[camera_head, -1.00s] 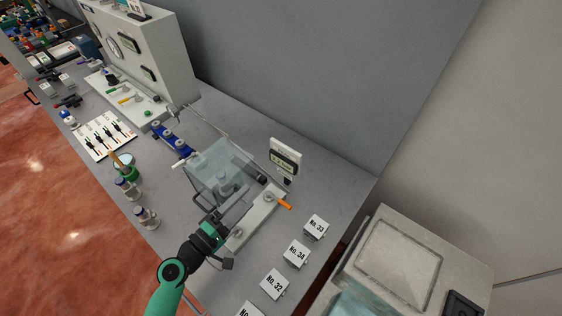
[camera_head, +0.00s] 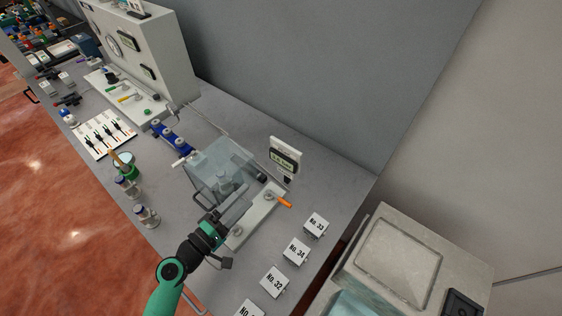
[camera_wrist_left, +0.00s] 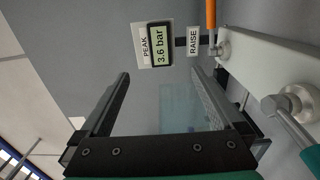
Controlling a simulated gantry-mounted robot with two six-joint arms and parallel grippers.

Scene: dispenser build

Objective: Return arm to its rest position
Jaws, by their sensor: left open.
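My left arm (camera_head: 185,262), green and black, comes in from the bottom left in the head view. Its left gripper (camera_head: 237,203) is beside the clear box (camera_head: 215,158) and above the pale base plate (camera_head: 262,222). In the left wrist view the two dark fingers (camera_wrist_left: 163,90) are wide apart with nothing held between them. Whether they touch the box, I cannot tell. The display panel (camera_head: 285,158) stands behind; the wrist view reads "PEAK 3.6 bar" and "RAISE" on it (camera_wrist_left: 160,47). My right gripper is not in view.
An orange handle (camera_head: 284,202) and metal fittings (camera_wrist_left: 296,103) sit close to the gripper. Numbered white blocks (camera_head: 296,252) stand at the right. Small bottles (camera_head: 147,216), a green pot (camera_head: 124,166) and a white tool card (camera_head: 104,134) are at the left. The grey wall rises behind.

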